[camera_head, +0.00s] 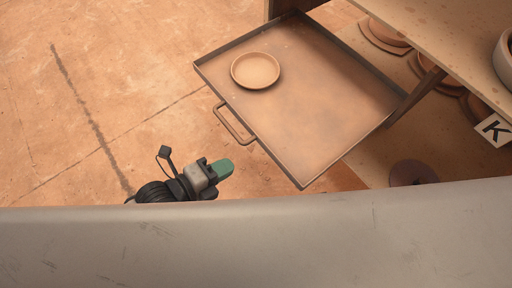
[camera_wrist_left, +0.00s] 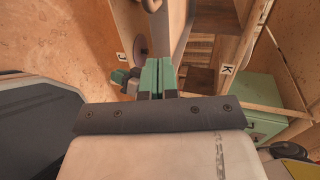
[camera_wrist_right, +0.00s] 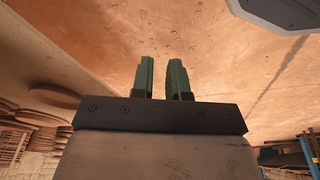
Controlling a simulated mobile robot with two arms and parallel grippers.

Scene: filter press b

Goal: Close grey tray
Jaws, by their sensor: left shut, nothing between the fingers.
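The grey tray (camera_head: 330,125) shows in the head view as a shallow, brown-dusted tray with a thin dark rim, standing out from the shelving on its right. Its bar handle (camera_head: 233,125) is on the left front edge. A round clay dish (camera_head: 255,70) lies on the tray towards its far left corner. My left gripper (camera_head: 224,168), with green fingertips, is below the handle in the picture and apart from it. Its fingers are together and empty in the left wrist view (camera_wrist_left: 160,78). My right gripper (camera_wrist_right: 164,80) shows in its wrist view, fingers apart and nothing between them.
Wooden shelving (camera_head: 450,50) with clay pieces stands right of the tray. A white K sign (camera_head: 493,130) marks its edge. A green box (camera_wrist_left: 262,112) shows in the left wrist view. The floor (camera_head: 100,90) left of the tray is clear.

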